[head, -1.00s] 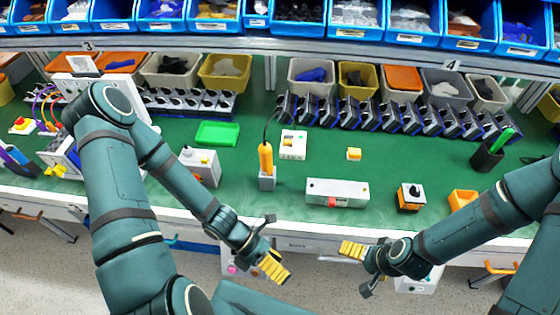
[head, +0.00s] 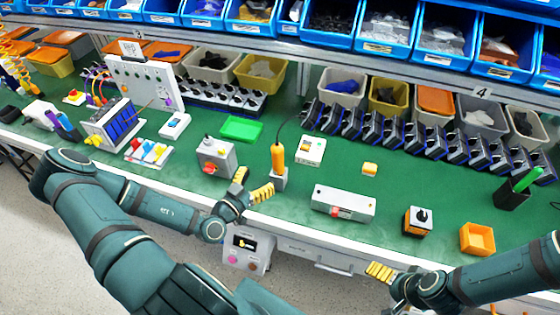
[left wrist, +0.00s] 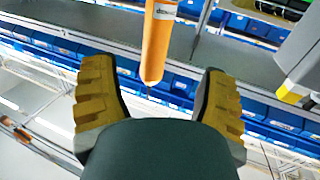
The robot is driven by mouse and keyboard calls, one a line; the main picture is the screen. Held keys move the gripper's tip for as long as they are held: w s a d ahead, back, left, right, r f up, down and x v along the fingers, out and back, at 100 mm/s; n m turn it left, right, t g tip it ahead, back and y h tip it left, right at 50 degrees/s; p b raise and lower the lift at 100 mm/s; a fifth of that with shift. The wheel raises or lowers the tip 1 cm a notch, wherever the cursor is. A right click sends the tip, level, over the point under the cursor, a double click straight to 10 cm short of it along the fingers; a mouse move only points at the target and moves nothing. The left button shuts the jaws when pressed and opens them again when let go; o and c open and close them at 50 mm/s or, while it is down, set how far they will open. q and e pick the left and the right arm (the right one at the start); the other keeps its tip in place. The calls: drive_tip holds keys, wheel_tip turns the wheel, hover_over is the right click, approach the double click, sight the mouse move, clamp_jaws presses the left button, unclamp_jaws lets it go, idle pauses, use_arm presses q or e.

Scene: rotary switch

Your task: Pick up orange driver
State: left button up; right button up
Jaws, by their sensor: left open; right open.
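The orange driver (head: 278,157) stands upright in a small grey holder (head: 279,181) near the front edge of the green bench, with a dark cable at its top. My left gripper (head: 250,184) is open at the bench's front edge, just left of the driver and apart from it. In the left wrist view the driver (left wrist: 158,45) shows beyond and between the two yellow fingers of the left gripper (left wrist: 157,95). My right gripper (head: 384,280) is open and empty in front of the bench at the lower right.
A grey box with a red switch (head: 214,157) stands close left of the driver. A long grey box (head: 343,203) lies to the right, and a white box (head: 310,149) stands behind. A green tray (head: 241,129) lies behind left. Bare green bench lies between them.

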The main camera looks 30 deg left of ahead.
sight(274, 164)
use_arm(q)
drive_tip(key=w, duration=0.5)
drive_tip(key=shift+w+d, duration=0.35)
drive_tip(key=shift+w, duration=0.05)
drive_tip(key=shift+w+d+r+b, duration=0.1)
drive_tip(key=shift+w+d+b, duration=0.15)
drive_tip(key=shift+w, duration=1.05)
drive_tip(key=shift+w+d+r+b, duration=0.15)
drive_tip(key=shift+w+b, duration=0.1)
drive_tip(key=shift+w, duration=1.05)
clamp_jaws()
